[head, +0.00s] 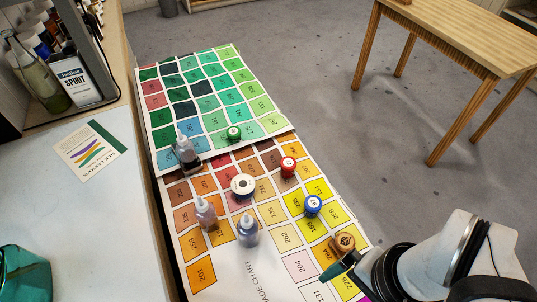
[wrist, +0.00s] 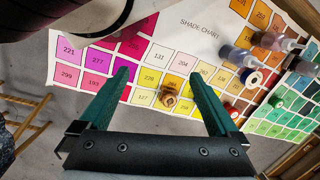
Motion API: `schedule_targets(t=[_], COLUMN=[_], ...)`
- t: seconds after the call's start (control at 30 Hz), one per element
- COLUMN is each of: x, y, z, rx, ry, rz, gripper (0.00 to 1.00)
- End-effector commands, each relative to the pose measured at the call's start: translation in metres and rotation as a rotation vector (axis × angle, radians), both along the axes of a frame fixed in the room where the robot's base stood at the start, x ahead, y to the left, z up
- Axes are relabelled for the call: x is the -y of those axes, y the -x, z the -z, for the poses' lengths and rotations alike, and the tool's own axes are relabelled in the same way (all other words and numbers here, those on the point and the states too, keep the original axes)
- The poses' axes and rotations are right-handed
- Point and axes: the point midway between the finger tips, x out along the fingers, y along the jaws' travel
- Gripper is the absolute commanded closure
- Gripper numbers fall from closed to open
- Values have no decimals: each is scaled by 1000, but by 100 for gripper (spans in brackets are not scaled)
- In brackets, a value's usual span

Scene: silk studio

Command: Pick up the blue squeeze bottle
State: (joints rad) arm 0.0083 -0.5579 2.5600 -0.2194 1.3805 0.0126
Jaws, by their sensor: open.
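A squeeze bottle with a bluish-grey body (head: 248,231) stands upright on the shade chart (head: 237,283), left of my gripper in the head view. It looks like the blue one, though its tint is faint. In the wrist view the bottle (wrist: 236,56) is at the upper right, outside my jaws. A pinkish-mauve squeeze bottle (head: 206,214) stands just left of it, and a dark grey one (head: 186,154) farther back. My gripper (wrist: 159,74) is open and empty, its teal fingers over the chart's yellow end. In the head view one teal finger (head: 338,266) shows; the other is hidden.
A wooden knob-like piece (head: 343,242) lies near my fingers. Blue (head: 313,206), red (head: 288,167), green (head: 234,133) and white (head: 243,187) round pieces sit on the charts. A rack of bottles (head: 45,70) is at left. A wooden table (head: 455,50) stands beyond the floor gap.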

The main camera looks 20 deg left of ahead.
Motion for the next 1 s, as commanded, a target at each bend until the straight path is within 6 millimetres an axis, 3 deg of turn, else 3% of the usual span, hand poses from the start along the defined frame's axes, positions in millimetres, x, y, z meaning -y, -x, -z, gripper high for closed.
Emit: schedule_targets(t=[0.07, 0.17, 0.27, 0.33, 0.43, 0.5, 0.6, 0.7, 0.73, 0.83, 1.0], x=[-1, -2, -9, -25, -70, -114, -170, -210, -221, -244, -239], y=[0, -2, -16, -32, -52, -55, -42, -34, -35, -37, -69], z=[1, 10, 25, 38, 62, 83, 112, 128, 130, 135, 149], rx=[-18, -106, -229, -301, -375, -402, -407, -413, 422, 403, 406], ry=[16, 111, 304, 472, 757, 979, 1273, 1493, -1544, -1473, -1458], rz=[-46, -299, -757, -1118, -1648, -1996, -2372, -2631, 2693, 2499, 2465], gripper=[3, 3, 3, 3, 3, 3, 3, 3, 3, 3, 3])
